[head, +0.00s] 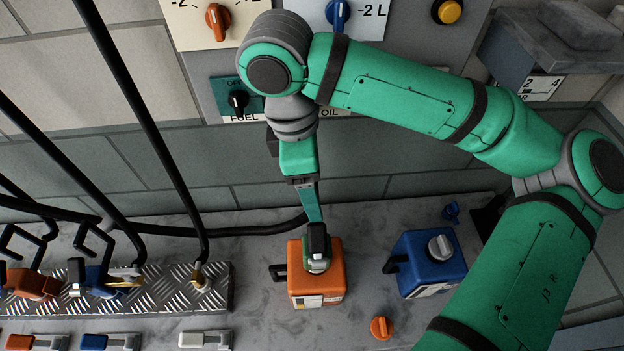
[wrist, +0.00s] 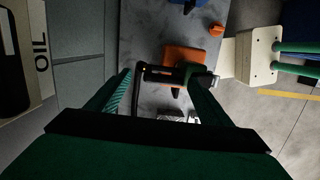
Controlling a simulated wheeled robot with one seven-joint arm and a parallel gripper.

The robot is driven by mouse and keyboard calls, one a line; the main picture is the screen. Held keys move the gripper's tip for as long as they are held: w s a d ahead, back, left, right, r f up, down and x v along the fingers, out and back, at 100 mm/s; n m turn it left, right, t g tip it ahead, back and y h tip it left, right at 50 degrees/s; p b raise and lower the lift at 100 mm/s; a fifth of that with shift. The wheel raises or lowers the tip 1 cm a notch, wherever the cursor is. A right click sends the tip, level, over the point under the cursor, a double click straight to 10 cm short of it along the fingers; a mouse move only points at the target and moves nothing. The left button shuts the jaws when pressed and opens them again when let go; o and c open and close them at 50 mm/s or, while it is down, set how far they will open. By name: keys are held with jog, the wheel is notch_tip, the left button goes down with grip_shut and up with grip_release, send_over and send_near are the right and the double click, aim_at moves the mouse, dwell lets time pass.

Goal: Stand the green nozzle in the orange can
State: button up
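My gripper (head: 316,226) is right above the nozzle, pointing down. In the wrist view, the two fingers of my gripper (wrist: 160,82) are wide apart, with the nozzle (wrist: 192,74) at their tips and the orange can (wrist: 186,54) beyond. The fingers look open; contact with the nozzle is hard to make out.
A blue can (head: 430,268) with a grey cap stands to the right. An orange cap (head: 381,327) lies in front, and a blue cap (head: 452,211) lies behind. A metal tread-plate holder (head: 150,290) with other nozzles is at the left. A control panel (head: 240,98) is on the wall behind.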

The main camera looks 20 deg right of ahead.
jog(key=shift+r, duration=0.1)
notch_tip(320, 180, up, 10)
jog(key=a, duration=0.1)
jog(key=shift+w+a+r, duration=0.25)
jog(key=shift+a, duration=0.05)
dwell(0.7)
